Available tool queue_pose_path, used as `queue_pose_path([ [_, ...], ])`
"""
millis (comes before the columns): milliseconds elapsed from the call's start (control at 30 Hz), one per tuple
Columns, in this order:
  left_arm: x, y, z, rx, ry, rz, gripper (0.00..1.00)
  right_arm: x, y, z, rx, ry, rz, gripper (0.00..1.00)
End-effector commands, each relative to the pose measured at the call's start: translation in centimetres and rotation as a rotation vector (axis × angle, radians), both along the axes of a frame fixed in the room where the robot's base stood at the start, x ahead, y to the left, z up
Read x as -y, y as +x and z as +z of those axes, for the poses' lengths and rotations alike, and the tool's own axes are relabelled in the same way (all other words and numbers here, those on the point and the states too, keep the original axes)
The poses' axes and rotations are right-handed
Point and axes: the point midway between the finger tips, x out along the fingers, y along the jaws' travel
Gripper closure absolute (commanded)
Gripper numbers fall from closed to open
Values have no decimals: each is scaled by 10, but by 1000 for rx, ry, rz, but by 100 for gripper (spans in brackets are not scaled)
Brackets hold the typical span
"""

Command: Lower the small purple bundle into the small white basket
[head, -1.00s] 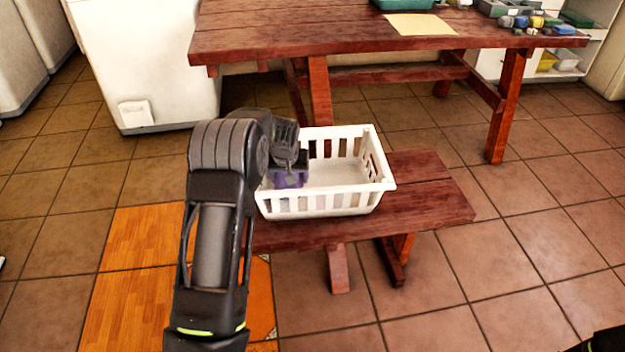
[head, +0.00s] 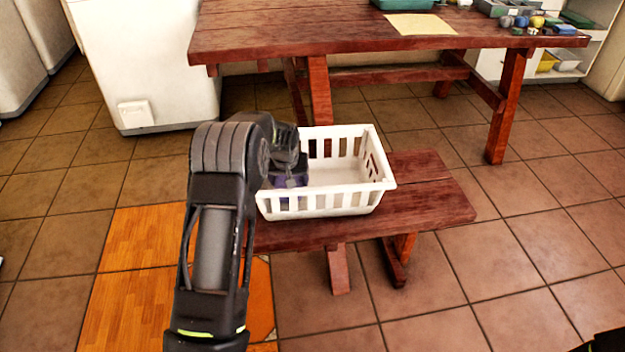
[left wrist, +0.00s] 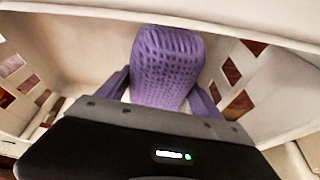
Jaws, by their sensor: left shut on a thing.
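The small white basket (head: 340,200) stands on the red-brown wooden bench, with slotted sides. My left gripper (head: 290,180) reaches down inside its left part. In the left wrist view the left gripper (left wrist: 168,100) is shut on the small purple bundle (left wrist: 166,62), a knitted-looking roll with the basket walls around it. In the head view only a bit of the purple bundle (head: 291,181) shows, behind the gripper and basket slats. Whether the bundle touches the basket floor I cannot tell. My right gripper is not in view; only a dark piece of my body shows at the lower right corner.
The bench (head: 430,200) is bare to the right of the basket. A larger wooden table (head: 300,35) stands behind, with a yellow sheet (head: 420,24), a teal tray and several small items. A white cabinet (head: 150,60) stands at the back left. Tiled floor is open at right.

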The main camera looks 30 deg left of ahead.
Motion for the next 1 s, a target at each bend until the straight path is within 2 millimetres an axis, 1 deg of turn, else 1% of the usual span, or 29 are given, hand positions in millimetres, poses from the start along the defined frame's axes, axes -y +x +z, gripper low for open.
queue_pose_path([
  [1000,0,0,-16,1,0,0,71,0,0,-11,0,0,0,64],
])
